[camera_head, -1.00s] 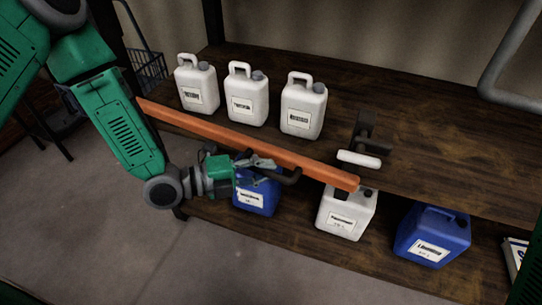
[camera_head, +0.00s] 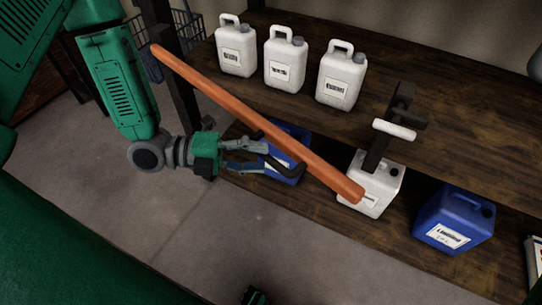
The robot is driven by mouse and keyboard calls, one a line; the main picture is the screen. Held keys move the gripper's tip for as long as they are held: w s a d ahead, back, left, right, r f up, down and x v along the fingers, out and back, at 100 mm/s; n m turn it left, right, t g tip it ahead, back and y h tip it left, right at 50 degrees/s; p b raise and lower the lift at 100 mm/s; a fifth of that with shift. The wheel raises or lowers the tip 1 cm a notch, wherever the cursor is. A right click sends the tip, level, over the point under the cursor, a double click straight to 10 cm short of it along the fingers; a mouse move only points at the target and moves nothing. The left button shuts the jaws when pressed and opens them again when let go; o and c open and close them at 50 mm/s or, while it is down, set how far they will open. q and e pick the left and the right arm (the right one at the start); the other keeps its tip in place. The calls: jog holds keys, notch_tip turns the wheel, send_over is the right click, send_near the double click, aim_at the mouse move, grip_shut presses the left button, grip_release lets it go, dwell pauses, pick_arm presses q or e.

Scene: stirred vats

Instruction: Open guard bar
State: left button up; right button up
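The guard bar (camera_head: 245,114) is a long orange bar slanting across the front of the shelf. Its left end is near the dark upright post, and its right end overlaps a white jug on the lower shelf. The right end is apart from the dark bracket with a white crosspiece (camera_head: 394,130).
Three white jugs (camera_head: 284,65) stand on the upper shelf (camera_head: 440,110). Below are a blue jug (camera_head: 286,140) partly behind the bar, a white jug (camera_head: 385,180) and another blue jug (camera_head: 455,220). Open concrete floor (camera_head: 140,215) lies in front.

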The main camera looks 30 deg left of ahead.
pick_arm(q)
jog(key=v, duration=0.8)
jog(key=shift+a, duration=0.2)
jog(key=shift+s, duration=0.1)
jog(key=shift+a, duration=0.2)
grip_shut()
jog(key=shift+a, duration=0.2)
jog(key=shift+f, duration=0.1)
